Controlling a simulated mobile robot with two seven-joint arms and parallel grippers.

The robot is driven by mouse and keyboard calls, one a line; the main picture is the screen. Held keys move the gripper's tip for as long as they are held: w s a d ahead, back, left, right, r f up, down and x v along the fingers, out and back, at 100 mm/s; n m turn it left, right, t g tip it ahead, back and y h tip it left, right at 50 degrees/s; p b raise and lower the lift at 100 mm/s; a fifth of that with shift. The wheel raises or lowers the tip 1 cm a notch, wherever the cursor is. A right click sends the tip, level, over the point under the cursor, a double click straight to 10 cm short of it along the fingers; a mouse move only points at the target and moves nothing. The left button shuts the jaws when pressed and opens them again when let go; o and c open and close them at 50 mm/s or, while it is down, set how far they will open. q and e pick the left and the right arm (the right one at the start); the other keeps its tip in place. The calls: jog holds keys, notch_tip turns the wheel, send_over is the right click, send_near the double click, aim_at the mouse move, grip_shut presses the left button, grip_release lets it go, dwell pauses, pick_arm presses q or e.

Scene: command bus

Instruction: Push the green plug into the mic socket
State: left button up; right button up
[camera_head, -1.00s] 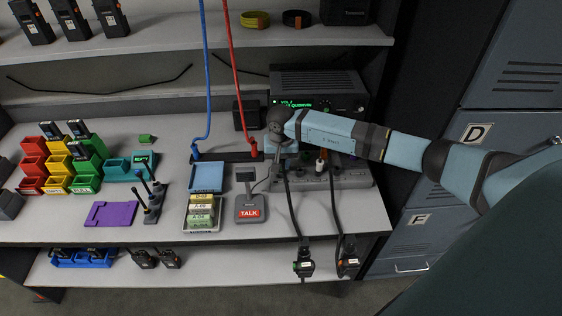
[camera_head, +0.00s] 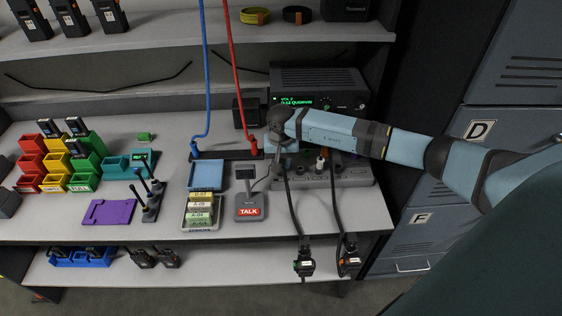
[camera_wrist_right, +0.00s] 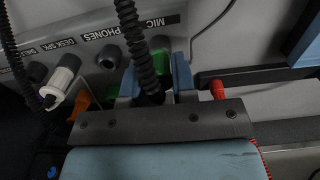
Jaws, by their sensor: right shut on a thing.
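My right arm reaches in from the right in the head view. Its gripper (camera_head: 278,158) points down at the grey socket panel (camera_head: 345,176) at the back of the bench. In the right wrist view the blue fingers of the gripper (camera_wrist_right: 154,86) are shut around a plug with a black coiled cable. Green of the plug (camera_wrist_right: 160,44) shows by the cable, just below the MIC label (camera_wrist_right: 150,21). The gripper and cable hide the mic socket and the plug's tip, so I cannot tell how deep it sits. My left gripper is out of view.
A white plug (camera_wrist_right: 61,80) stands near the DESK SPK label, left of the gripper. A dark socket (camera_wrist_right: 109,57) lies under PHONES. The radio (camera_head: 318,92) stands behind the arm. A TALK desk mic (camera_head: 249,206) stands left. Black cables hang over the bench's front edge.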

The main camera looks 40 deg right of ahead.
jog(key=shift+f, duration=0.1)
jog(key=o, duration=0.9)
jog(key=shift+c, duration=0.2)
jog(key=shift+r+p, duration=1.7)
jog(key=shift+r, duration=2.4)
jog(key=shift+f, duration=0.1)
